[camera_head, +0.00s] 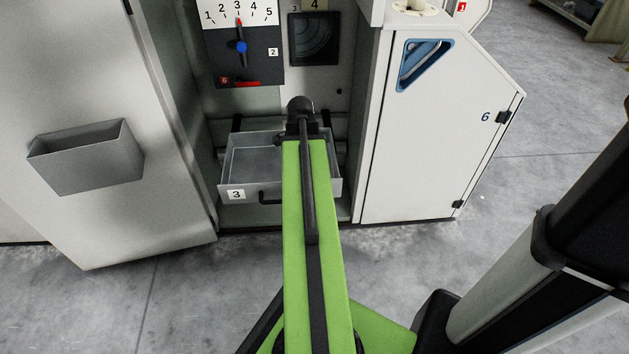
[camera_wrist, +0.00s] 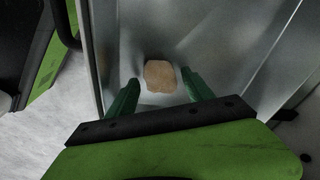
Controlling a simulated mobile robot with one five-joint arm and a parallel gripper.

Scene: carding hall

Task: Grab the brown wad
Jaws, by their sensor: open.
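The brown wad (camera_wrist: 160,75) is a small tan lump lying on the bare metal floor of the drawer. It shows in the wrist view just ahead of and between the two green fingers of my gripper (camera_wrist: 158,88). The fingers are apart, with nothing between them that I can see gripped. The open grey drawer (camera_head: 232,185), labelled 3, shows in the head view, pulled out low in the machine. My arm covers its right part there, and the wad is hidden in that view. The drawer's metal walls also show around the wad in the wrist view (camera_wrist: 100,50).
A white door (camera_head: 430,150) marked 6 stands to the right of the drawer. A dial panel (camera_head: 242,45) is above it. A grey open bin (camera_head: 88,158) hangs on the left panel. The drawer walls stand close to my gripper. Grey floor lies in front.

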